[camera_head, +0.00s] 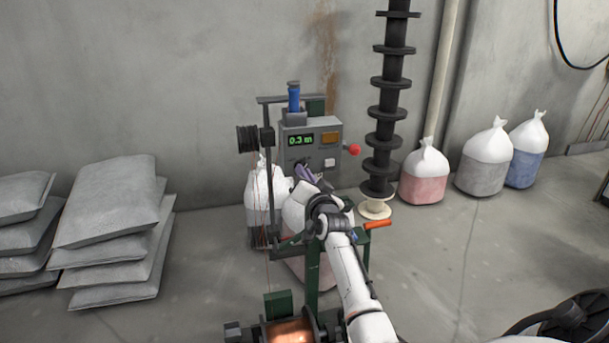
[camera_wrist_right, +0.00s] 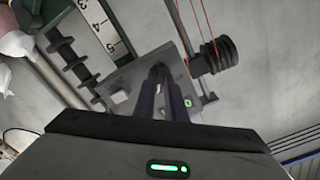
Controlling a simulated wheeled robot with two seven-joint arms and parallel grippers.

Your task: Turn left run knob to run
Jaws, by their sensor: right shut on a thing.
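The grey control box (camera_head: 314,148) stands on the machine frame, with a green display reading about 0.3 m. My right gripper (camera_head: 306,174) reaches up to the lower left of its front face, and its purple fingers are shut on the left run knob. The wrist view shows the right gripper's fingers (camera_wrist_right: 162,76) close together against the control box (camera_wrist_right: 203,101). A pale square fitting (camera_head: 329,162) sits beside the fingers on the box. My left gripper is not in view.
A red knob (camera_head: 354,150) sticks out at the box's right side. A black stacked column (camera_head: 391,85) stands close to the right. A copper spool (camera_head: 290,331) sits low in front. Grey sacks (camera_head: 112,215) lie left, and white-topped bags (camera_head: 484,160) stand right.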

